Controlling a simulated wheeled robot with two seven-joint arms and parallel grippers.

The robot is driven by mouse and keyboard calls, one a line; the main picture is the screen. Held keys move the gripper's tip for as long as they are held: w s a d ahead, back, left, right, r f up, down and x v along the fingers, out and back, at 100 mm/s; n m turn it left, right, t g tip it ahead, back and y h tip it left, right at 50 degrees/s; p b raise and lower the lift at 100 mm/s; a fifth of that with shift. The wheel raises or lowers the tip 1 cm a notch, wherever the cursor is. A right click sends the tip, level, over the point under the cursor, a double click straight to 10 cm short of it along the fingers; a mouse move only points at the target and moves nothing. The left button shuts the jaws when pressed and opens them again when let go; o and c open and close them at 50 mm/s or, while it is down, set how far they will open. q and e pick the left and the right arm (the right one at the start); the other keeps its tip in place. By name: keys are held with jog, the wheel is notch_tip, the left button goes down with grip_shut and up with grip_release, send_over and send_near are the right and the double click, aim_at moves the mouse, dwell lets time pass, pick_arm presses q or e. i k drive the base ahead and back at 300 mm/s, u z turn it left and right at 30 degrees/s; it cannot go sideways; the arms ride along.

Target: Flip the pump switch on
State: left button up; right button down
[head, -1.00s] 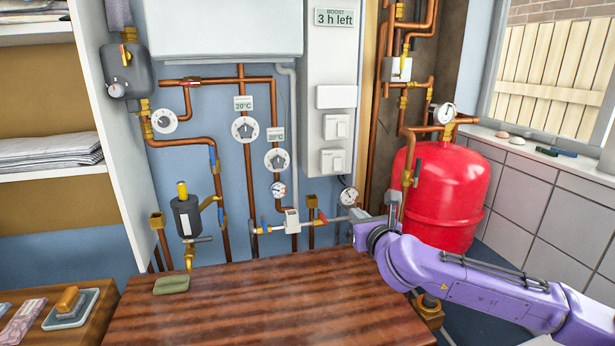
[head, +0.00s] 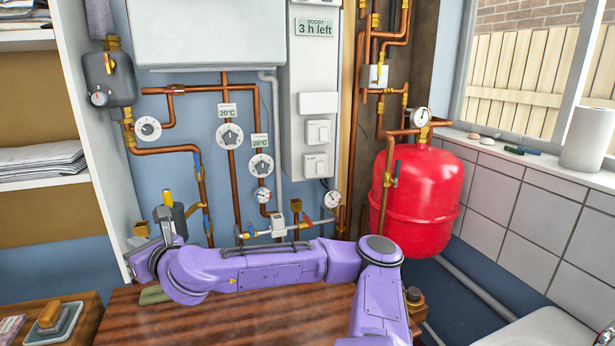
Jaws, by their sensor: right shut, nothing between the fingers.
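No label that I can read tells which one is the pump switch. My right arm comes in from the lower right and reaches across to the left over the wooden top. My right gripper (head: 164,222) is at its left end, pointing up, shut and empty. It is in front of a dark cylinder with a yellow cap (head: 168,197), partly hiding it, and well left of and below both switches. My left gripper is not in view.
Copper pipes with dials (head: 230,135) and gauges (head: 332,199) cover the blue wall. A red tank (head: 417,198) stands right of the panel. A wooden top (head: 240,315) lies below, with a green sponge (head: 153,295). A white shelf unit (head: 95,150) borders the left.

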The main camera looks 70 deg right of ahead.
aim_at(320, 164)
jog(key=k, duration=0.7)
jog(key=z, duration=1.25)
jog(key=i, duration=1.05)
